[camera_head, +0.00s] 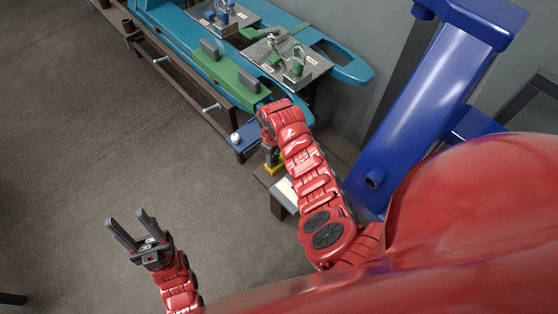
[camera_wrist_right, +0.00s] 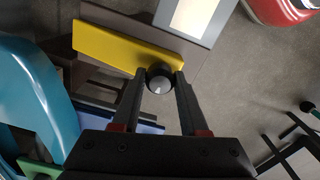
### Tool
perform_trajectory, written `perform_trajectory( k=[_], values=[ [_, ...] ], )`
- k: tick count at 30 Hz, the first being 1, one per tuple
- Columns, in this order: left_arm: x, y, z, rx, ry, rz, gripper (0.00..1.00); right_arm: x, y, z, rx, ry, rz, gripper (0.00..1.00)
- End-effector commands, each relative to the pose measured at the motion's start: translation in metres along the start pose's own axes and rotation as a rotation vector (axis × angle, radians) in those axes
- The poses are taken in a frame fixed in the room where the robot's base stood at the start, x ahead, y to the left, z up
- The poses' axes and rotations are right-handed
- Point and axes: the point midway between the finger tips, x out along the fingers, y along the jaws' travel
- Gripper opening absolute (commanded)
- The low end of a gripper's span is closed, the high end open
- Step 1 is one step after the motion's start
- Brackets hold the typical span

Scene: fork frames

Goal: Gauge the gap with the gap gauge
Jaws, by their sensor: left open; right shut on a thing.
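My right gripper (camera_head: 270,160) is shut on the black round knob (camera_wrist_right: 160,82) of a yellow gauge-like block, seen in the right wrist view. The yellow block (camera_wrist_right: 115,46) lies flat along a brown stand's top; I cannot tell whether it touches the stand. In the head view the yellow block (camera_head: 275,169) shows just below the gripper, partly hidden by my right arm. My left gripper (camera_head: 124,216) is open and empty over bare floor at lower left. The teal fork frame (camera_head: 345,68) lies at the top; I cannot make out which gap is meant.
The brown stand (camera_head: 262,174) also bears a pale panel (camera_wrist_right: 196,15). A green block (camera_head: 232,76) and metal fixture plates (camera_head: 310,70) sit on the frame. A blue column (camera_head: 425,95) stands right.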

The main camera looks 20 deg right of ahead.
Motion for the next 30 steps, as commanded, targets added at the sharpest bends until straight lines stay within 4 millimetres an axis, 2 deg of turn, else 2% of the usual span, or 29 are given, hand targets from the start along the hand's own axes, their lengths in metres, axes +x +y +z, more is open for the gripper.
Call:
perform_trajectory(
  k=[6, 19, 27, 28, 30],
  values=[
    [-0.006, 0.0, 0.001, 0.0, 0.0, 0.0, 0.5, 0.001, 0.009, 0.003, 0.002, 0.0, 0.001, 0.0],
    [-0.007, 0.0, 0.001, 0.0, 0.0, 0.0, 0.5, 0.0, 0.01, 0.003, 0.002, 0.0, 0.001, 0.0],
    [-0.014, 0.001, 0.002, 0.0, 0.0, 0.0, 0.5, 0.001, 0.02, 0.004, 0.002, 0.002, 0.002, 0.0],
    [-0.013, 0.001, 0.002, 0.0, 0.0, 0.0, 0.5, -0.001, 0.019, 0.004, 0.001, 0.002, 0.002, 0.49],
    [-0.012, 0.001, 0.002, 0.0, 0.0, 0.0, 0.5, -0.001, 0.019, 0.004, 0.001, 0.002, 0.002, 0.61]
  ],
)
